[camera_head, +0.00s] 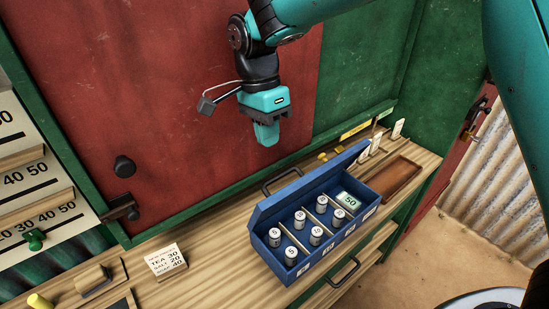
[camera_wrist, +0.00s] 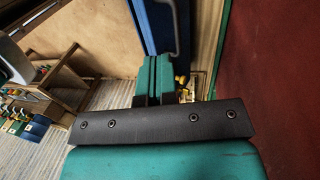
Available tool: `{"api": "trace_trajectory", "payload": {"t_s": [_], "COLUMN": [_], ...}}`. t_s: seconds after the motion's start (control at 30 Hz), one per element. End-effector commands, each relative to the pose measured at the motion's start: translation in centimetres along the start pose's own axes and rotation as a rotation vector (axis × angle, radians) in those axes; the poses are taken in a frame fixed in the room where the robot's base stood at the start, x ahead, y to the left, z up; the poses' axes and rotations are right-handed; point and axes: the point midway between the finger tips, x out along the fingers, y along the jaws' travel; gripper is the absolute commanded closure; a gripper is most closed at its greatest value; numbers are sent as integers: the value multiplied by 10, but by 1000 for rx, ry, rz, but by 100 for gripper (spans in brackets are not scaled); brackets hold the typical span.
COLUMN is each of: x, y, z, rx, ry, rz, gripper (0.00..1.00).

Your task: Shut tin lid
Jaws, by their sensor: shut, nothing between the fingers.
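A blue cash tin (camera_head: 306,268) stands on the wooden counter, holding several white labelled rolls and a green 50 note in its compartments. Its blue lid (camera_head: 312,182) stands raised along the back edge, with a dark handle on its outer side. My gripper (camera_head: 267,143) is shut and empty, pointing down above and behind the tin, apart from the lid. In the wrist view my shut teal fingers (camera_wrist: 152,80) show, with a blue surface (camera_wrist: 166,25) beyond them, seemingly part of the tin or lid.
A brown wooden tray (camera_head: 395,182) lies right of the tin. White cards (camera_head: 398,129) and brass pieces stand along the back. A price card (camera_head: 166,261) stands to the left. The red and green wall (camera_head: 180,100) rises behind the counter. The counter (camera_head: 215,245) is clear just left of the tin.

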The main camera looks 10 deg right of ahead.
Motion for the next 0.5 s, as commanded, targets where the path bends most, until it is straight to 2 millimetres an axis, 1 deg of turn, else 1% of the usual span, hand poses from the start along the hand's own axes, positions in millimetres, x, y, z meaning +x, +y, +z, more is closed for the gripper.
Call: {"api": "trace_trajectory", "payload": {"t_s": [0.03,0.17,0.27,0.5], "x": [3,17,32,75], "y": [-1,-1,1,3], "z": [1,2,1,1], "rx": [-1,-2,-2,-1], "ry": [1,1,1,1], "rz": [26,42,44,42], "gripper": [100,100,100,100]}}
